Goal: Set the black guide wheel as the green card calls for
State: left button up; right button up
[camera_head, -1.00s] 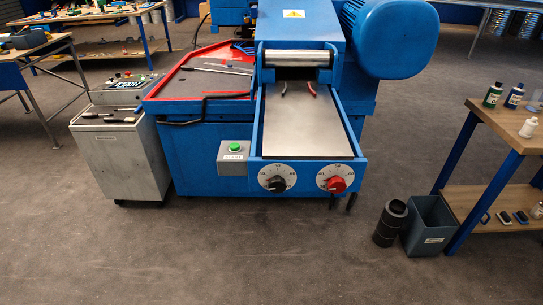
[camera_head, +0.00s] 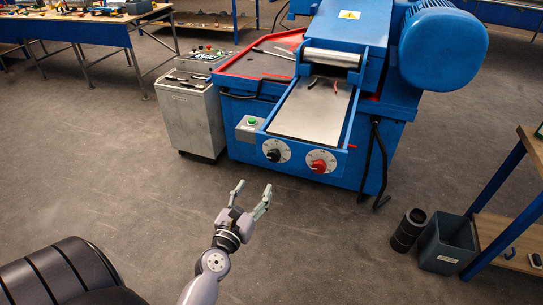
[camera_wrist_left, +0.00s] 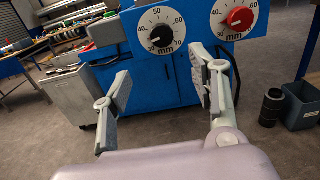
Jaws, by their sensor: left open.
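The black guide wheel (camera_head: 273,154) sits on a white dial on the front of the blue machine, left of a red wheel (camera_head: 319,165). In the left wrist view the black wheel (camera_wrist_left: 160,37) shows on its dial, marked in mm with numbers such as 30, 50, 60 and 70. Its pointer is too small to read surely. My left gripper (camera_head: 252,190) is open and empty, in front of the machine and apart from the wheel. Its two fingers also show in the left wrist view (camera_wrist_left: 165,95), below the dials. I see no green card. My right gripper is not in view.
A green button box (camera_head: 250,125) is left of the dials. A grey cabinet (camera_head: 192,120) stands left of the machine. A dark cylinder (camera_head: 408,230) and a grey bin (camera_head: 446,243) stand at right by a workbench (camera_head: 500,205). The floor before the machine is clear.

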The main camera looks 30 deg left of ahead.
aim_at(273, 159)
pick_arm(q)
jog(key=x, duration=1.3)
jog(key=shift+w+d, duration=0.1)
jog(key=shift+d, duration=0.15)
jog(key=shift+w+a+r, duration=0.1)
jog(key=shift+w, duration=0.35)
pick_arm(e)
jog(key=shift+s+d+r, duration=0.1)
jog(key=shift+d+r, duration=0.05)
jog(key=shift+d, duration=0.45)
pick_arm(q)
jog(key=shift+c, duration=0.6)
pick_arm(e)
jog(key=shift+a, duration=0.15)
pick_arm(q)
jog(key=c, duration=1)
jog(key=shift+c, duration=0.2)
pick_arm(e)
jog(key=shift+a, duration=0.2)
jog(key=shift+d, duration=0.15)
